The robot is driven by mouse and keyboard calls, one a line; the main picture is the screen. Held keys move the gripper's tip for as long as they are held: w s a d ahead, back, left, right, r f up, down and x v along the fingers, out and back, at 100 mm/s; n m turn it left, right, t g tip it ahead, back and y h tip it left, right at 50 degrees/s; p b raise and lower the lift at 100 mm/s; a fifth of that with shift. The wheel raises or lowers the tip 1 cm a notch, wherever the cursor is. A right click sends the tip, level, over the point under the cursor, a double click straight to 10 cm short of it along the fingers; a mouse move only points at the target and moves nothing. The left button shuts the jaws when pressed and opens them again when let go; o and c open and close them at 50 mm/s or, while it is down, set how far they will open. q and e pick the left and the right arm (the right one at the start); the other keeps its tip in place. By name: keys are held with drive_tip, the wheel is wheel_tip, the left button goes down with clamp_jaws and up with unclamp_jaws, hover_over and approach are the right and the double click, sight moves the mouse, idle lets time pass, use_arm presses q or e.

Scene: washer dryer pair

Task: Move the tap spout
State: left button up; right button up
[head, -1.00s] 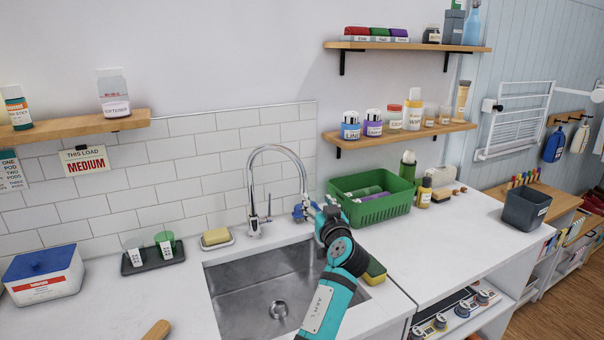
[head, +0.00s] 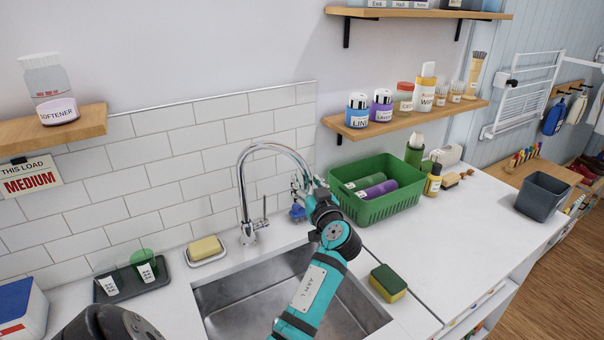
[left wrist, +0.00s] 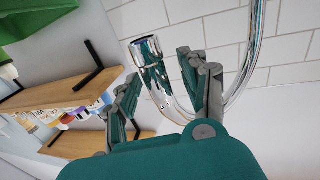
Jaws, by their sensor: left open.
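The chrome tap (head: 243,190) stands behind the sink, its curved spout arching toward the right. My left gripper (head: 304,190) is at the spout's free end in the head view and partly hides it. In the left wrist view, my left gripper (left wrist: 158,72) is open, and the spout's chrome end (left wrist: 147,52) lies between its two fingers. I cannot tell whether either finger touches it. The right gripper is not in view.
The steel sink (head: 250,290) lies below the arm. A green basket (head: 385,210) with bottles stands close right of the gripper. A sponge (head: 388,283) lies at the sink's right edge, and a soap dish (head: 207,252) left of the tap. Tiled wall (head: 190,150) is behind.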

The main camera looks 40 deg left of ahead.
use_arm(q)
drive_tip(key=shift+r, duration=0.1)
drive_tip(key=shift+d+r, duration=0.1)
drive_tip(key=shift+d, duration=0.15)
drive_tip(key=c, duration=0.4)
drive_tip(key=shift+a, duration=0.15)
clamp_jaws()
drive_tip(key=shift+s+a, duration=0.1)
drive_tip(key=shift+a, duration=0.05)
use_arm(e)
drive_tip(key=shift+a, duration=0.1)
